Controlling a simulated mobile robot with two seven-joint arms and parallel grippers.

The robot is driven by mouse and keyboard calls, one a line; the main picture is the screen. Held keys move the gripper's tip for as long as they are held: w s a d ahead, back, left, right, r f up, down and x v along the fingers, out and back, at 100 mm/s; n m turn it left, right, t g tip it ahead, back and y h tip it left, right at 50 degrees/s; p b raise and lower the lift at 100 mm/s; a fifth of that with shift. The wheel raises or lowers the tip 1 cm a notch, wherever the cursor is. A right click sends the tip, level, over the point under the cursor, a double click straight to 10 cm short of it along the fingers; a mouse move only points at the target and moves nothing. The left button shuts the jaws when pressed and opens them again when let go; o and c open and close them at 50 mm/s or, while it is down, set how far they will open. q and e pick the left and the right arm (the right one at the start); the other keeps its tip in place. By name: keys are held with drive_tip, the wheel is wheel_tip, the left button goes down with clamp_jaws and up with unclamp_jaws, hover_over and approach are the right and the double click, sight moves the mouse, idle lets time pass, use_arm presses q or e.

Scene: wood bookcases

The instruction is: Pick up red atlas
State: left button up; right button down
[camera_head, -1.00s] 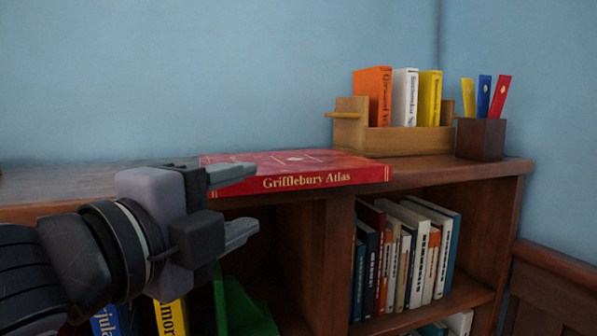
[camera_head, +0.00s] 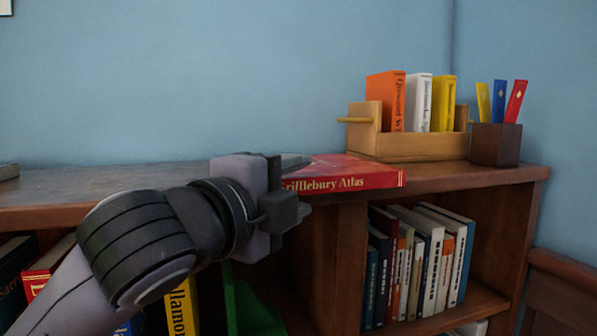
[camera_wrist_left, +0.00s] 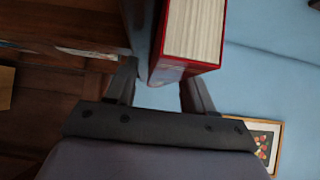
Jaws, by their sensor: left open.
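The red atlas (camera_head: 350,177), with "Grifflebury Atlas" on its spine, lies flat on top of the bookcase, its front edge at the shelf's front edge. My left gripper (camera_head: 300,185) is at the atlas's left end and hides part of it. One finger shows above the cover, the other lower, in front of the shelf edge. In the left wrist view the atlas's page end (camera_wrist_left: 195,28) is close to the open fingers (camera_wrist_left: 160,85), which are apart. I cannot tell whether either finger touches it. My right gripper is not in view.
A wooden book holder (camera_head: 425,147) with orange, white and yellow books stands behind the atlas, right. Beside it is a dark pen box (camera_head: 495,145). Books (camera_head: 420,260) fill the shelf below.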

use_arm(q)
clamp_jaws()
drive_tip(key=shift+r, duration=0.2)
drive_tip(key=shift+r, duration=0.1)
wheel_tip(320, 180, up, 20)
drive_tip(key=p, duration=0.4)
drive_tip(key=shift+p, duration=0.3)
